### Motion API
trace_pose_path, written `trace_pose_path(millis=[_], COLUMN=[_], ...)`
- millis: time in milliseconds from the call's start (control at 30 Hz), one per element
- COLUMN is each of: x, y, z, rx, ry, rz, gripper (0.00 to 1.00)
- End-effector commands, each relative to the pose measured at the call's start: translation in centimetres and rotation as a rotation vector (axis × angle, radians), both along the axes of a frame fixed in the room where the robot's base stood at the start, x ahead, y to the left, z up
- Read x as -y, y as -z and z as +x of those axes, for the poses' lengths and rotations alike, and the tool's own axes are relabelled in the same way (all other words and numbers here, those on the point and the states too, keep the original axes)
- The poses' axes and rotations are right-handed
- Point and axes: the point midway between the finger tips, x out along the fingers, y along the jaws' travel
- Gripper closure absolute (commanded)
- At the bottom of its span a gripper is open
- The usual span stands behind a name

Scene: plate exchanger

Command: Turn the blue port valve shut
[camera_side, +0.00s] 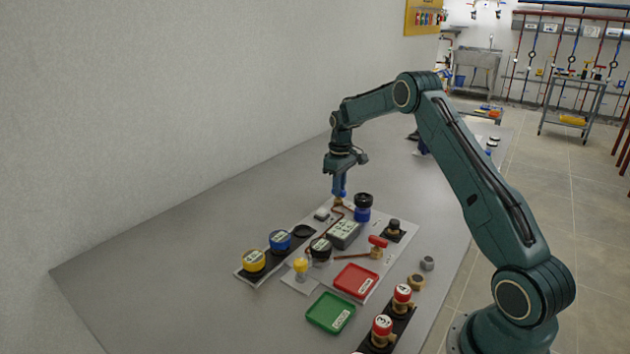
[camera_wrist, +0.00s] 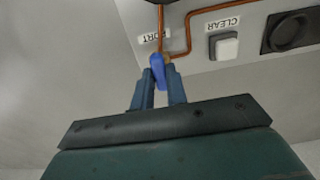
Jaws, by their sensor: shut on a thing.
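The blue port valve handle (camera_wrist: 158,67) sits between my fingertips in the wrist view, at the end of a copper pipe beside a label reading PORT. My gripper (camera_wrist: 160,77) is shut on this blue handle. In the side view my gripper (camera_side: 340,192) points straight down at the far end of the grey plate, above a small brass fitting (camera_side: 338,203). There the blue handle cannot be told apart from the bluish fingers. The exact angle of the handle is hard to tell.
A white button labelled CLEAR (camera_wrist: 227,47) and a black round part (camera_wrist: 290,32) lie near the valve. A black-and-blue knob (camera_side: 363,207) stands close right of my gripper. A grey labelled box (camera_side: 344,234) and a red-handled valve (camera_side: 377,243) are nearer the camera. The table's left side is clear.

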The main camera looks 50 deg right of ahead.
Motion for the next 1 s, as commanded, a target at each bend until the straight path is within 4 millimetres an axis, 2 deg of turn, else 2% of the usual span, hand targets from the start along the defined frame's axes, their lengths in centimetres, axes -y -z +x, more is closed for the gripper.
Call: trace_pose_path(millis=[367,1000], x=[0.03,0.03], y=[-0.05,-0.08], z=[0.02,0.04], rx=[0.001,0.002], ry=[0.162,0.740], rz=[0.000,0.000], gripper=[1.00,1.00])
